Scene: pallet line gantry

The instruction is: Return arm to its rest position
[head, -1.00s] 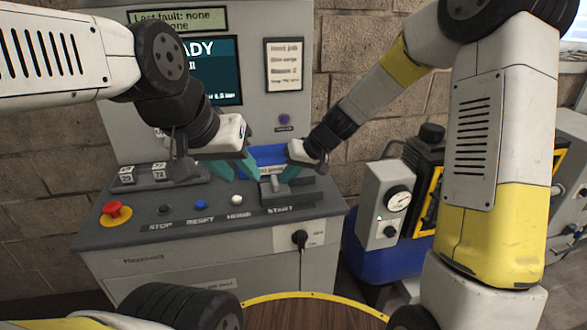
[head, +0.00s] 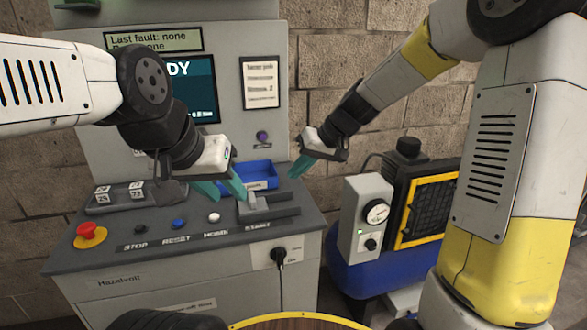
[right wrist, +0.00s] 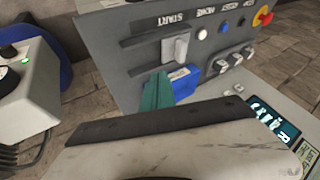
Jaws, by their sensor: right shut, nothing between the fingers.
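My right gripper (head: 298,168) is shut and empty, in the air to the right of the console's blue tray and apart from the console. Its teal fingers also show in the right wrist view (right wrist: 157,92), where they overlap the view of the console near the blue tray. My right arm reaches in from the right, bent at the elbow. My left gripper (head: 222,188) is open, its two teal fingers spread above the console top near the START switch. I cannot tell whether it touches anything.
The grey console (head: 130,240) carries a red stop button (head: 88,232), blue and white buttons, a grey START switch (head: 252,201) and a blue tray (head: 262,172). A gauge box (head: 366,215) and compressor (head: 425,215) stand to the right.

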